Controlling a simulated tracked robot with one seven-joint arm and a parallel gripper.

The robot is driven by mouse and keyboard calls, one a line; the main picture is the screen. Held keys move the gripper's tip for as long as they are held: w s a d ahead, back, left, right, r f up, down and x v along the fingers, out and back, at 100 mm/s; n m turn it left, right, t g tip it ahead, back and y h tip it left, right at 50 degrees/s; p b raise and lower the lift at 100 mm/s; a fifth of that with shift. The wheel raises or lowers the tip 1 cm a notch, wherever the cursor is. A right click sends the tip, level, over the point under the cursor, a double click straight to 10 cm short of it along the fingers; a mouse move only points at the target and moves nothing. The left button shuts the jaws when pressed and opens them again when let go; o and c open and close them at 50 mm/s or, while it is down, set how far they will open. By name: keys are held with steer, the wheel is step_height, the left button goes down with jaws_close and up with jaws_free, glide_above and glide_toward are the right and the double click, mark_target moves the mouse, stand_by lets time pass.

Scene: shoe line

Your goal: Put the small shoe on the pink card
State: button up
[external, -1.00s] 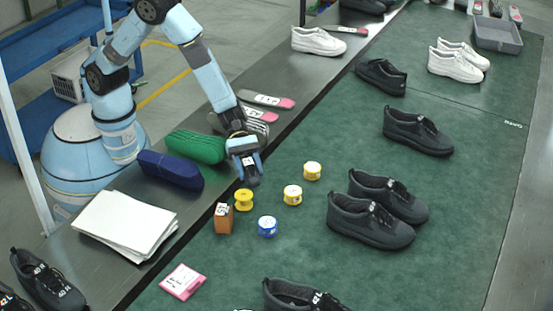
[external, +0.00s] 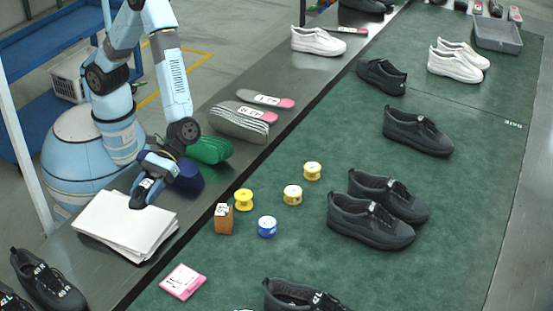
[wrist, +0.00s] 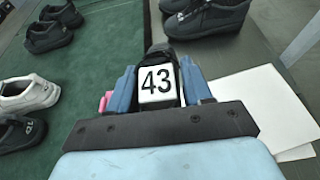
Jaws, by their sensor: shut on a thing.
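My gripper (external: 152,176) is shut on a small dark shoe (external: 138,196). It holds the shoe over the stack of white paper; I cannot tell whether they touch. In the wrist view the shoe (wrist: 157,86) is between the fingers (wrist: 158,72) and bears a white label reading 43. The pink card (external: 182,282) lies on the green mat, below and right of the gripper in the external view, with nothing on it. A pink patch (wrist: 105,101) beside the left finger in the wrist view seems to be the card, mostly hidden.
The white paper (external: 115,225) lies on the grey bench, near a blue item (external: 188,180) and a green item (external: 209,150). An orange box (external: 224,219), yellow spool (external: 243,200) and blue spool (external: 267,227) stand on the mat. Dark shoes (external: 370,222) stand farther right. Mat around the card is clear.

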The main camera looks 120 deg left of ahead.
step_height(320, 180, down, 4)
glide_above(176, 274)
steer(key=f, duration=0.6)
steer(key=s+f, duration=0.1)
steer(key=f, duration=0.2)
steer(key=shift+a+f, duration=0.3)
steer(key=shift+f, duration=0.1)
steer(key=shift+w+d+f, duration=0.3)
steer(key=shift+w+f, duration=0.3)
steer(key=shift+f, duration=1.55)
steer(key=o, duration=1)
steer(key=shift+o, duration=0.2)
